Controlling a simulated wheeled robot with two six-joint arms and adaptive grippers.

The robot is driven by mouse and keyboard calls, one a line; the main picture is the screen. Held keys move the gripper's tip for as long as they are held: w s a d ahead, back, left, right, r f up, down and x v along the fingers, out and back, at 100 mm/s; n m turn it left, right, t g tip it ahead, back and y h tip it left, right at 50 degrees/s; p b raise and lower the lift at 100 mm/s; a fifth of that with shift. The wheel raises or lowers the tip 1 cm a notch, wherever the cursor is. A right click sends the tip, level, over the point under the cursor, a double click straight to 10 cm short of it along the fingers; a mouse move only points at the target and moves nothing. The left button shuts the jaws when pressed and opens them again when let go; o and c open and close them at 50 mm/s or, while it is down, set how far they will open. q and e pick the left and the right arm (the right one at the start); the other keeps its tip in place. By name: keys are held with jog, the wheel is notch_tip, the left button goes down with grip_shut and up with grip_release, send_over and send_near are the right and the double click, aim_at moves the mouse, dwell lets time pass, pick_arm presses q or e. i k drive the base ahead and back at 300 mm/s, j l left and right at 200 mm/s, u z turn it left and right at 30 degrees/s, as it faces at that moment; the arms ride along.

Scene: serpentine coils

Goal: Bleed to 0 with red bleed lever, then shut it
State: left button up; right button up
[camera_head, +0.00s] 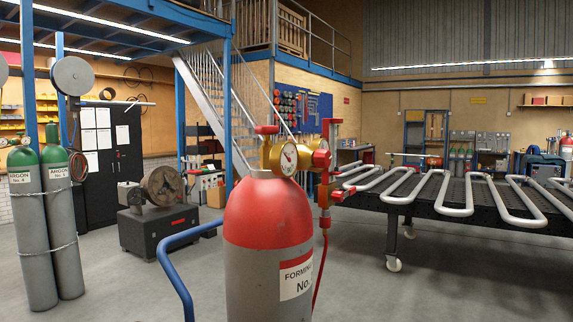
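A gas cylinder (267,232) with a red shoulder and grey body stands upright in the middle foreground. Its partly visible label (296,277) reads "FORMIN…". A red valve handle (266,130) sits on top. Beside it is a brass regulator with a round white gauge (288,157); the needle is too small to read. Right of the gauge is a red round part (321,158). An upright assembly with red parts (324,190) stands there, and a red hose (321,270) hangs below it. I cannot tell which red part is the bleed lever or its position. Neither gripper shows.
A blue curved rail (176,276) runs left of the cylinder. A dark perforated table (425,195) with serpentine metal tubes (454,211) stands at right. Two argon cylinders (64,225) stand at far left. A dark machine (158,232) stands behind. Grey floor (345,290) is clear at front right.

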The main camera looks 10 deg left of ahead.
aim_at(351, 191)
jog(key=i+l+u, duration=0.2)
jog(key=l+u, duration=0.2)
jog(key=i+l+u, duration=0.2)
jog(key=l+u, duration=0.15)
